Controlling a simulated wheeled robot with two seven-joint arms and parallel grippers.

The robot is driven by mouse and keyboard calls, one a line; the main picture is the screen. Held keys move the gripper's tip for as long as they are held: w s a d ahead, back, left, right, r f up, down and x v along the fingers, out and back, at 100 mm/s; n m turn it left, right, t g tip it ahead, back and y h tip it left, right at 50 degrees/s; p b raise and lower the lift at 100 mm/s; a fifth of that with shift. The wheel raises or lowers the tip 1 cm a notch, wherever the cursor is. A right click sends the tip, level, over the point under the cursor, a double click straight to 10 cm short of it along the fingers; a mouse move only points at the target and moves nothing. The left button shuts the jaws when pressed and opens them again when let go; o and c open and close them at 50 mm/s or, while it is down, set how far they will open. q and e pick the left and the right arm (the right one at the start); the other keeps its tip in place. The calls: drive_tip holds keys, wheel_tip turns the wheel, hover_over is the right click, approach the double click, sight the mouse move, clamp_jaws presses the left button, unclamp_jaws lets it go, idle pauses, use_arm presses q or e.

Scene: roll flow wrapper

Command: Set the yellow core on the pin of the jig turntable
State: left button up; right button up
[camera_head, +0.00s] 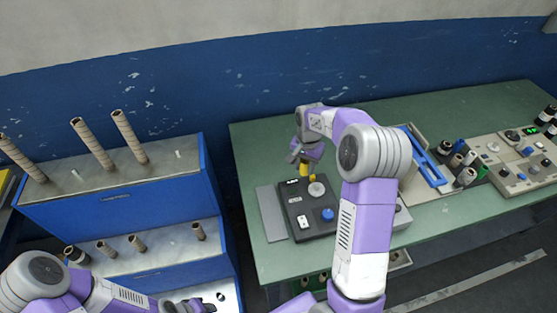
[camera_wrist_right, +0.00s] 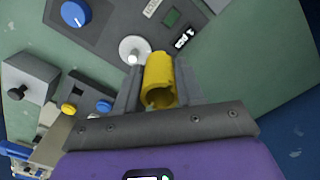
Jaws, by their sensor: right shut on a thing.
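The yellow core (camera_head: 304,168) is held between the fingers of my right gripper (camera_head: 303,157) above the dark jig on the green table. In the right wrist view the yellow core (camera_wrist_right: 158,80) lies between both fingers of the shut gripper (camera_wrist_right: 157,84), its hollow end facing the camera. The jig turntable is a pale round disc (camera_head: 317,189) with a small pin; it also shows in the right wrist view (camera_wrist_right: 133,49), just beyond the core. The core appears apart from the pin. My left gripper (camera_head: 190,305) is at the bottom edge, its fingers unclear.
The jig's dark panel (camera_head: 296,213) has a blue knob (camera_head: 327,214) and a small display. A blue shelf unit (camera_head: 125,200) with several brown cardboard tubes stands left. Rolls, a blue frame (camera_head: 427,160) and control boxes occupy the table's right side. The table's back left is clear.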

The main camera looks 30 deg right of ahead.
drive_tip(key=shift+m, duration=0.5)
drive_tip(key=s+d+f+b, duration=0.1)
drive_tip(key=d+f, duration=0.1)
drive_tip(key=s+d+f+b, duration=0.1)
drive_tip(key=s+d+f, duration=0.1)
drive_tip(key=shift+s+f, duration=0.1)
drive_tip(key=shift+s, duration=0.05)
use_arm(q)
drive_tip(key=shift+f, duration=0.75)
drive_tip(key=shift+r, duration=0.15)
use_arm(e)
drive_tip(key=shift+f, duration=0.1)
use_arm(q)
drive_tip(key=shift+f+b, duration=0.25)
drive_tip(key=shift+b, duration=0.1)
use_arm(e)
drive_tip(key=shift+f, duration=0.3)
use_arm(q)
drive_tip(key=shift+f+b, duration=0.35)
use_arm(e)
drive_tip(key=shift+f, duration=0.6)
